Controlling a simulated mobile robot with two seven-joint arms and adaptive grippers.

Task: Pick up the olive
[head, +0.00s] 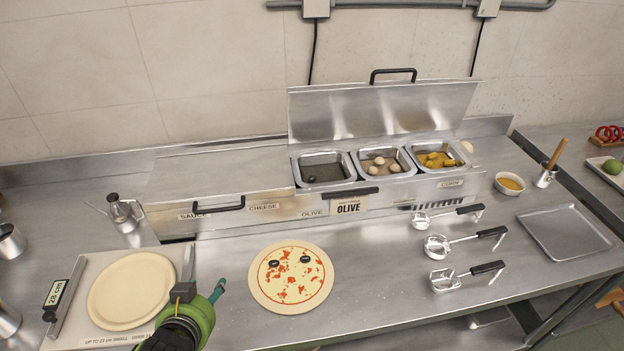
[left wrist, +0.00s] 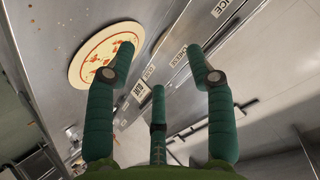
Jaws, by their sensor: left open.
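Two small dark rounds that look like olive pieces, one on the left (head: 274,263) and one on the right (head: 305,259), lie on the sauced pizza (head: 291,298). A small dark piece (head: 311,179) lies in the otherwise mostly empty left pan (head: 323,157) of the open topping station, above the OLIVE labels. My left gripper (head: 203,287) is over the counter between the plain dough and the pizza, left of the pizza and well below the pan. In the left wrist view its green fingers (left wrist: 160,65) are spread and empty, and the pizza (left wrist: 98,62) shows beyond them. My right gripper is out of view.
The raised lid (head: 385,108) stands behind the open pans; a closed lid (head: 215,175) covers the station's left part. Plain dough (head: 131,290) lies on a board at left. Several handled tools (head: 465,241) and a tray (head: 565,232) are at right.

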